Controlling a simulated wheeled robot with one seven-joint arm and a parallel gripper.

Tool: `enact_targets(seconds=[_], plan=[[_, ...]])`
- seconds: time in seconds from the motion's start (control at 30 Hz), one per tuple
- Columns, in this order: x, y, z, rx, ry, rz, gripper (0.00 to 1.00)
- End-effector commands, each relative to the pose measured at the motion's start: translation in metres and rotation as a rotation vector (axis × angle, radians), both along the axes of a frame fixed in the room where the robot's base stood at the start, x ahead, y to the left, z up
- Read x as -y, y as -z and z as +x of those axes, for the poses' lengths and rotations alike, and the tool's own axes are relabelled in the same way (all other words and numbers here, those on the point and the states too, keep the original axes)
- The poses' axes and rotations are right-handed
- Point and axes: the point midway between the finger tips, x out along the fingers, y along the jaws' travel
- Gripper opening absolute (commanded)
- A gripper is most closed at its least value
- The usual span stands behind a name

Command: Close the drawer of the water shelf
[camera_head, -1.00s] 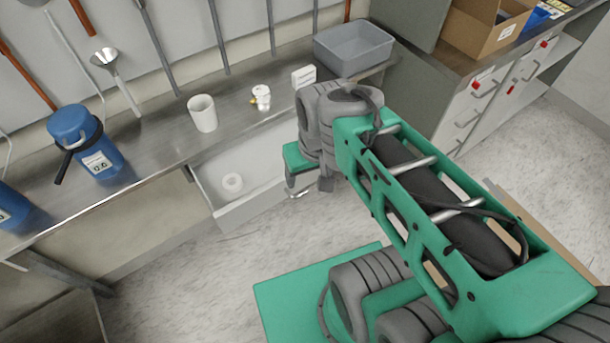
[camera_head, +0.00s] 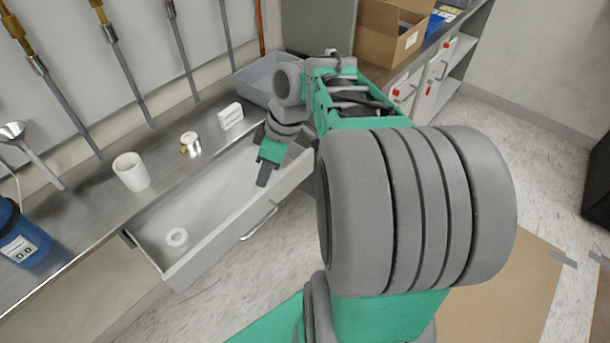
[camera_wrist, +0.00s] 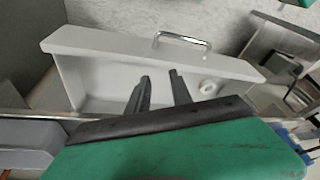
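The grey-white drawer (camera_head: 222,235) of the steel-topped shelf (camera_head: 84,228) stands pulled out in the head view. Its front carries a metal bar handle (camera_head: 260,222). A white ring-shaped item (camera_head: 177,237) lies inside. My gripper (camera_head: 263,180) points down over the right part of the drawer, on the inner side of the front panel. In the wrist view the drawer front (camera_wrist: 110,45) and handle (camera_wrist: 182,40) lie beyond my gripper (camera_wrist: 159,76). Its two dark fingers are apart with nothing between them. Whether they touch the drawer cannot be told.
On the counter stand a white cup (camera_head: 131,172), a small white item with a yellow part (camera_head: 189,141), a white box (camera_head: 230,116), a grey bin (camera_head: 262,78) and a blue container (camera_head: 20,240). A cardboard box (camera_head: 390,32) sits at the back right. Floor before the drawer is open.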

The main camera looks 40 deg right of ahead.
Motion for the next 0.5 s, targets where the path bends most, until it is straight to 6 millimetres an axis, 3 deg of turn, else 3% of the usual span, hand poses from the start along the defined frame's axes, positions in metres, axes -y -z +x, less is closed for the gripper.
enact_targets(seconds=[0.03, 0.1, 0.23, 0.3, 0.37, 0.5], plan=[[0.034, 0.008, 0.005, 0.043, -0.107, 0.023, 0.22], [0.076, 0.011, 0.004, 0.143, -0.305, 0.042, 0.16], [0.15, 0.017, -0.021, 0.352, -0.624, 0.028, 0.05], [0.176, 0.02, -0.039, 0.442, -0.747, 0.003, 0.0], [0.19, 0.021, -0.051, 0.496, -0.82, -0.017, 0.0], [0.197, 0.024, -0.06, 0.542, -0.886, -0.037, 0.0]])
